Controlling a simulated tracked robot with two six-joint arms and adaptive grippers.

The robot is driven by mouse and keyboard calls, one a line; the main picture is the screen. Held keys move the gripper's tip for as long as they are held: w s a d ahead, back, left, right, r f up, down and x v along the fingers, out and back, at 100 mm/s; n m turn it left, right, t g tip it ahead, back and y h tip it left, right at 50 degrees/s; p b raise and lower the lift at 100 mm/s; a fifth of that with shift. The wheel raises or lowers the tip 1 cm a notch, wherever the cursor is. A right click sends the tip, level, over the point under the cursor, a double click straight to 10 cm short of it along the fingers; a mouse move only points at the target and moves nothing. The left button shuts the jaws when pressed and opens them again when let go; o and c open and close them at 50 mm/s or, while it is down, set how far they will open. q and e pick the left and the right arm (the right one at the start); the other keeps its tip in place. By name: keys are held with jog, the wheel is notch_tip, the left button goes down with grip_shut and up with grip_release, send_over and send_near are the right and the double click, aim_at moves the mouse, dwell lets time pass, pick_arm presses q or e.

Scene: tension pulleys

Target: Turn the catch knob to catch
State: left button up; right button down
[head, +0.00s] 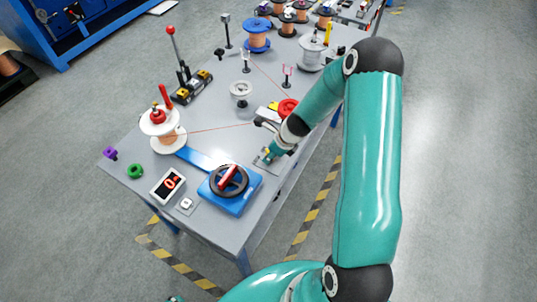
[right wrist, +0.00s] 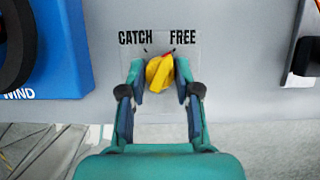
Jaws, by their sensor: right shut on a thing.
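The yellow catch knob (right wrist: 160,73) sits on a clear plate (right wrist: 188,46) with the words CATCH on the left and FREE on the right. Its top end leans right, and a small red mark there lies near FREE. My right gripper (right wrist: 161,82) is shut on the knob, one finger on each side. In the head view the right gripper (head: 269,155) is at the table's right edge, and its fingers largely hide the knob. My left gripper does not show.
A blue winder (head: 243,199) with a black wheel and red handle stands close to the knob plate. A red line runs across the grey table (head: 215,150) from a white-flanged spool (head: 160,120).

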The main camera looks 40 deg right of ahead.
jog(key=n+p, duration=0.1)
jog(key=n+y+p, duration=0.1)
jog(key=p, duration=0.1)
jog(key=shift+s+r+n+g, duration=0.15)
jog(key=shift+s+n+g, duration=0.05)
jog(key=shift+n+g, duration=0.1)
jog(key=shift+n+p, duration=0.4)
jog(key=shift+p, duration=0.1)
jog(key=shift+f+n+g+y, duration=0.2)
jog(key=shift+n+g+y, duration=0.15)
jog(key=shift+n, duration=0.65)
jog(key=shift+w+f+n+g+y, duration=0.15)
jog(key=shift+n+g+y, duration=0.15)
jog(key=shift+n, duration=0.6)
jog(key=shift+d+n+g+b, duration=0.1)
jog(key=shift+n+g+b, duration=0.2)
jog(key=shift+n, duration=0.6)
jog(key=n+g+b, duration=0.1)
jog(key=n+b, duration=0.1)
jog(key=n, duration=0.1)
jog(key=shift+f+y, duration=0.1)
jog(key=shift+y, duration=0.25)
jog(key=shift+n+g+b, duration=0.25)
jog(key=shift+n+b, duration=0.3)
jog(key=shift+n, duration=0.15)
